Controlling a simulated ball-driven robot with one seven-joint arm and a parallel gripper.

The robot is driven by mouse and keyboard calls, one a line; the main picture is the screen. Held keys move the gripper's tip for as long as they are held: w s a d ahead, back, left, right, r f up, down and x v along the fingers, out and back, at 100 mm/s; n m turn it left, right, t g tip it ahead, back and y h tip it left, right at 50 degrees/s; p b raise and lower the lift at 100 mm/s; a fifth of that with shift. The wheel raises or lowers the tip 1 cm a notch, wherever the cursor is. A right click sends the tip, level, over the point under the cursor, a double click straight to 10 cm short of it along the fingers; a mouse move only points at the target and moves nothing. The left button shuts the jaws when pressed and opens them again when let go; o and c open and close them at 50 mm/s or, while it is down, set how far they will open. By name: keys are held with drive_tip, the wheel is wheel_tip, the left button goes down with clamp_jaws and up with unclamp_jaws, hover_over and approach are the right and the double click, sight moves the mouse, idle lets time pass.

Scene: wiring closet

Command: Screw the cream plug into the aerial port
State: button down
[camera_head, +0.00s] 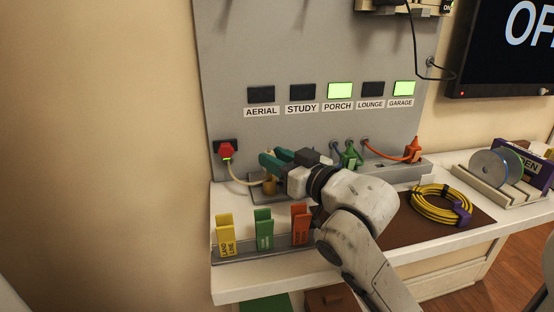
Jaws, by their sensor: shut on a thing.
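My gripper (270,161), with green fingers, is at the wall panel below the AERIAL (261,111) and STUDY labels. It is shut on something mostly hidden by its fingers. A small cream bit (268,152) shows at the fingertips, which I take to be the cream plug. A brass-coloured round part (269,187) sits just below the fingers. The aerial port cannot be made out clearly, and I cannot tell whether the plug touches it.
Green plugs (349,155) and an orange plug (413,150) stand right of my gripper. Yellow, green and orange tags (264,229) stand in a front rack. A coiled yellow cable (440,205) lies on a brown mat. PORCH and GARAGE lamps are lit; AERIAL, STUDY and LOUNGE are dark.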

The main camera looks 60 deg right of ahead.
drive_tip(key=shift+r, duration=0.1)
drive_tip(key=shift+r+p, duration=0.45)
drive_tip(key=shift+p, duration=0.15)
drive_tip(key=c, duration=0.7)
unclamp_jaws()
drive_tip(key=shift+c, duration=0.2)
drive_tip(key=p+v, duration=0.5)
drive_tip(key=p, duration=0.1)
